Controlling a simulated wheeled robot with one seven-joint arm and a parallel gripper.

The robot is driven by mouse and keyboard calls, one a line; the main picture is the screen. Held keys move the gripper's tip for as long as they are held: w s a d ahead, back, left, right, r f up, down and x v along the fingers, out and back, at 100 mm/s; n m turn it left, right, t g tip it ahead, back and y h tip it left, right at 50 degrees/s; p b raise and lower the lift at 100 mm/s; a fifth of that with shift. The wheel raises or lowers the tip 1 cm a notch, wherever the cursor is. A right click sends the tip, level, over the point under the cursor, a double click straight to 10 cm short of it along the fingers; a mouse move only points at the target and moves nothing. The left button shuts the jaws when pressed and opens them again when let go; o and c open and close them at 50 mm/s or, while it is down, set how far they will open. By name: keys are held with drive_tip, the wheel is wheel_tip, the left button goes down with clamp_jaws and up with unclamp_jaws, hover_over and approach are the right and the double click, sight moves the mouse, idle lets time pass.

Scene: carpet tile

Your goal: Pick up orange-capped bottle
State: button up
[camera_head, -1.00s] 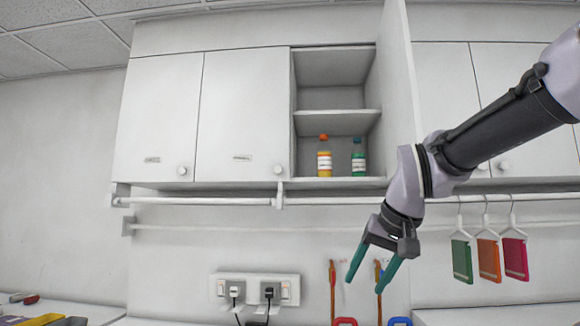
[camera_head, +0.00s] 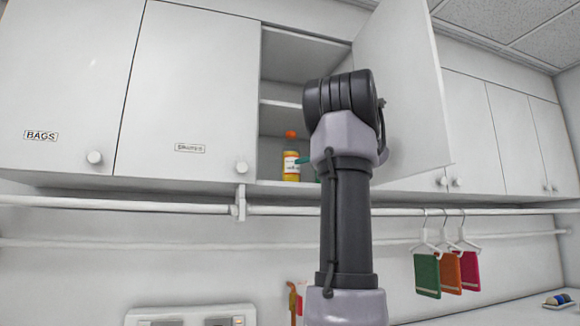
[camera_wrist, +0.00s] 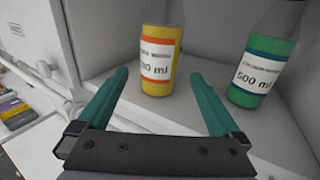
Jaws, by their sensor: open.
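The orange-capped bottle (camera_head: 291,160) stands upright on the bottom shelf of the open wall cabinet, with yellow contents and a white label. In the wrist view the yellow bottle (camera_wrist: 160,60) is ahead of and between the fingers, its top cut off by the frame edge. My gripper (camera_wrist: 160,92) is open and empty, its two teal fingers reaching over the shelf just short of the bottle.
A bottle with green contents (camera_wrist: 266,70) stands to the right of the yellow one, close to my right finger. The cabinet shelf (camera_wrist: 205,75) is bare between them. The open cabinet door (camera_head: 400,85) is right of my arm. A rail (camera_head: 150,207) runs below the cabinets.

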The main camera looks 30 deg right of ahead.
sight(291, 167)
drive_tip(key=x, duration=0.9)
drive_tip(key=shift+w, duration=0.3)
drive_tip(key=shift+a, duration=0.1)
drive_tip(key=c, duration=1.5)
clamp_jaws()
drive_tip(key=shift+r, duration=0.1)
